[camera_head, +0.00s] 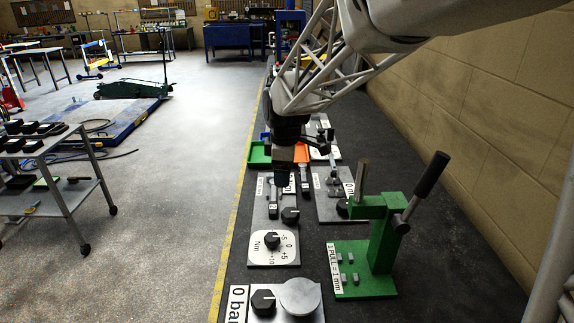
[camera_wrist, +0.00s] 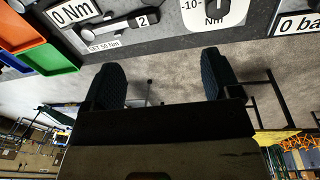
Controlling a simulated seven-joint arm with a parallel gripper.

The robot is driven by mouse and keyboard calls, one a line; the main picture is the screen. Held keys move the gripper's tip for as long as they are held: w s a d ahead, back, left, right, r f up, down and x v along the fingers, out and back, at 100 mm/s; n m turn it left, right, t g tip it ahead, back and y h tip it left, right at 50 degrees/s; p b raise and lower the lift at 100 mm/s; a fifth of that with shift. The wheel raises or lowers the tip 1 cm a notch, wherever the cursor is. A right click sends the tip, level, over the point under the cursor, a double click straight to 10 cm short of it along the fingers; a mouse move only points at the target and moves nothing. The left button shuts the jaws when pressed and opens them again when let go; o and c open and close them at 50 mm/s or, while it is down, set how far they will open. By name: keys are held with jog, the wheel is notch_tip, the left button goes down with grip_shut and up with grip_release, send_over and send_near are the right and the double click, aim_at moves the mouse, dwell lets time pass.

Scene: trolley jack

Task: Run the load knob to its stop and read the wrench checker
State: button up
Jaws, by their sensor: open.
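The wrench checker is a pale plate (camera_head: 262,255) on the dark bench, with a round white Nm dial marked -5, 0, +5, +10 and a black pointer knob (camera_head: 272,241). A second black knob (camera_head: 290,215) stands just behind the dial; I cannot tell for sure that it is the load knob. The dial shows partly in the wrist view (camera_wrist: 236,14), near a 0 Nm readout (camera_wrist: 75,12) and a SET 50 Nm label (camera_wrist: 103,46). My gripper (camera_head: 289,190) is open above the plate's far part, and hides some of it. Its parted fingers (camera_wrist: 160,80) hold nothing.
A green lever press (camera_head: 378,245) with a raised handle stands to the right. A 0 bar plate (camera_head: 262,302) with a knob and round disc lies in front. Green (camera_head: 258,154) and orange bins are behind my gripper. A wall bounds the bench at right; open floor lies left.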

jog(key=n+g, duration=0.1)
send_over(292, 212)
notch_tip(292, 212, down, 8)
jog(key=shift+f, duration=0.15)
jog(key=shift+f, duration=3.85)
jog(key=c, duration=0.9)
